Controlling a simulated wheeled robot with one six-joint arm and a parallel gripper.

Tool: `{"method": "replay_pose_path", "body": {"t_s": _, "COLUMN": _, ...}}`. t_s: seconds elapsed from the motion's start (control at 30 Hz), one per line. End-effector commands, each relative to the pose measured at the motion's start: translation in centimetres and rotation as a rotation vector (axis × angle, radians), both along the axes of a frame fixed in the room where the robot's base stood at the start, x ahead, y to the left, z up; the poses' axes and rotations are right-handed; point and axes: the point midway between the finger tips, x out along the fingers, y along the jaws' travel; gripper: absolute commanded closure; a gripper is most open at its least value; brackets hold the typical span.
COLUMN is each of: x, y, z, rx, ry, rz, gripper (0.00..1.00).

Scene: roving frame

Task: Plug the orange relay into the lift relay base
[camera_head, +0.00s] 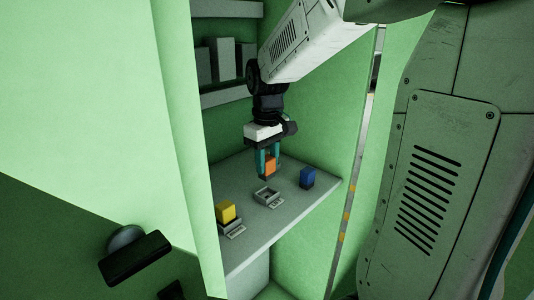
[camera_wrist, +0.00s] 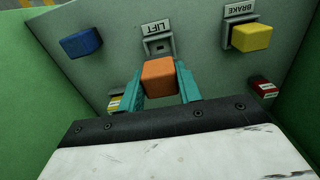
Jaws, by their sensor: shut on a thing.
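The orange relay (camera_head: 269,166) is held between the teal fingers of my gripper (camera_head: 267,170), above the grey shelf. In the wrist view the orange relay (camera_wrist: 160,78) sits between both fingertips (camera_wrist: 160,88). The lift relay base (camera_head: 267,196) is a small grey socket on the shelf, below and close to the held relay. Its LIFT label reads upside down in the wrist view, where the base (camera_wrist: 158,46) shows empty just beyond the relay. The underside of the relay is hidden.
A yellow relay (camera_head: 226,212) sits in the base labelled BRAKE (camera_wrist: 240,10). A blue relay (camera_head: 307,178) stands loose on the grey shelf (camera_head: 262,235). Green cabinet walls enclose the shelf.

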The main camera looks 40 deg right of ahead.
Motion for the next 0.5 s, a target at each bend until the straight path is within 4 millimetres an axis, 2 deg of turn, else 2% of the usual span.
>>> {"method": "replay_pose_path", "body": {"t_s": 0.2, "x": 0.0, "y": 0.0, "z": -2.1, "rx": 0.000, "ry": 0.003, "rz": 0.000, "gripper": 0.89}}
{"method": "replay_pose_path", "body": {"t_s": 0.5, "x": 0.0, "y": 0.0, "z": -3.6, "rx": 0.000, "ry": 0.000, "rz": 0.000, "gripper": 0.89}}
